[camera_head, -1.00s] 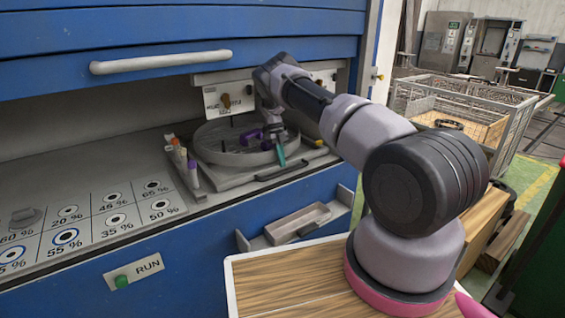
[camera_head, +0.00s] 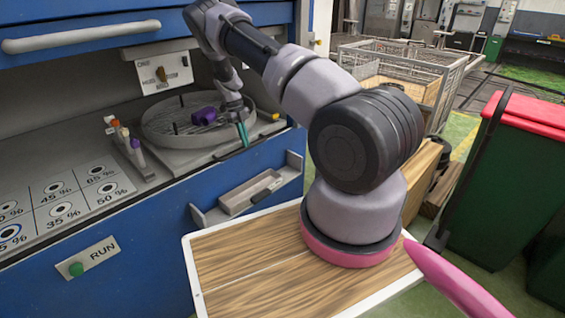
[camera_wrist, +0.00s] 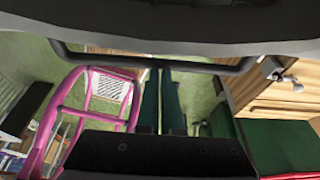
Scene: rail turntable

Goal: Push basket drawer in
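The round wire basket (camera_head: 160,131) sits on a flat grey drawer tray (camera_head: 190,160) inside the blue machine, with a purple part (camera_head: 204,116) in it. A dark bar handle (camera_head: 238,151) runs along the tray's front edge. My gripper (camera_head: 243,137) points down at the front right of the basket, with its teal fingertips close to the handle. In the wrist view the two teal fingers (camera_wrist: 162,100) lie side by side with only a thin gap and nothing seen between them. The dark handle bar (camera_wrist: 130,62) crosses above them; I cannot tell whether they touch it.
A raised blue shutter with a white handle (camera_head: 80,37) is above the worktop. Small coloured-top tubes (camera_head: 124,138) stand left of the tray. A small grey tray (camera_head: 250,192) juts from the machine front below. A green bin with a red lid (camera_head: 510,170) stands at right.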

